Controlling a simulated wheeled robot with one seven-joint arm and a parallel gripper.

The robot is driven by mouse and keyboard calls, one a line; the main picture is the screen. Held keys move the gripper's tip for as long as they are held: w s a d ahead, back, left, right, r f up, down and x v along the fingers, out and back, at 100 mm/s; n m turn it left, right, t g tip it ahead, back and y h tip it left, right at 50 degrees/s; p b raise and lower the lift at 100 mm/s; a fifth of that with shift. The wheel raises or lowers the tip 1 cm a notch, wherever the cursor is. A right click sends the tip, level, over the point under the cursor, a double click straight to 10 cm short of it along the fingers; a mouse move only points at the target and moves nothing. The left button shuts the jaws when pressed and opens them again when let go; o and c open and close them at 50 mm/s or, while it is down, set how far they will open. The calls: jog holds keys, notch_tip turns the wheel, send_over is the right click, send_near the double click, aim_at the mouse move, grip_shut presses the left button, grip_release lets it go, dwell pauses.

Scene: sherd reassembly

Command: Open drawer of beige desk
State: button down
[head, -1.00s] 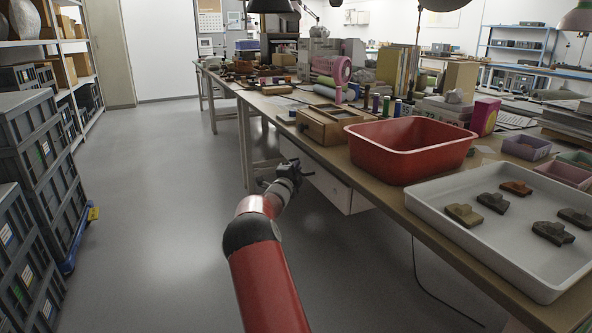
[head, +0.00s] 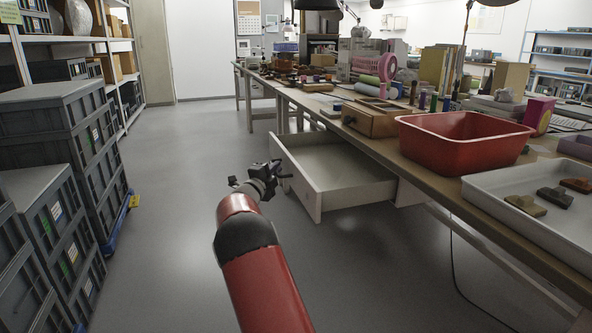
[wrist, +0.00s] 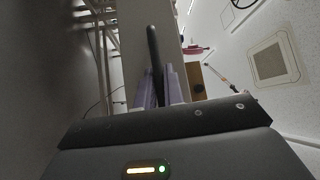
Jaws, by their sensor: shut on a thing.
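The beige desk (head: 418,166) runs along the right side of the head view. Its drawer (head: 335,188) stands well out from under the desk top, and its pale inside looks empty. My gripper (head: 284,176) is at the drawer's front panel, at the end of my red arm. In the wrist view my gripper (wrist: 160,88) has its fingers closed around a dark bar-shaped handle (wrist: 154,50) on the pale drawer front.
A red basin (head: 462,150), a wooden box (head: 372,118) and a white tray (head: 540,225) with sherds stand on the desk. Stacked grey crates (head: 60,135) on a blue dolly line the left. Grey floor (head: 190,190) between them is free.

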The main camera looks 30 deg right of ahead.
jog(key=shift+w+a+f, duration=0.1)
jog(key=shift+w+a, duration=0.1)
jog(key=shift+a, duration=0.65)
jog(key=shift+w+a, duration=0.2)
jog(key=shift+a, duration=0.6)
jog(key=c, duration=1.5)
grip_release()
jog(key=shift+a, duration=0.1)
jog(key=v, duration=0.7)
jog(key=shift+s+a, duration=0.2)
jog(key=shift+a, duration=0.05)
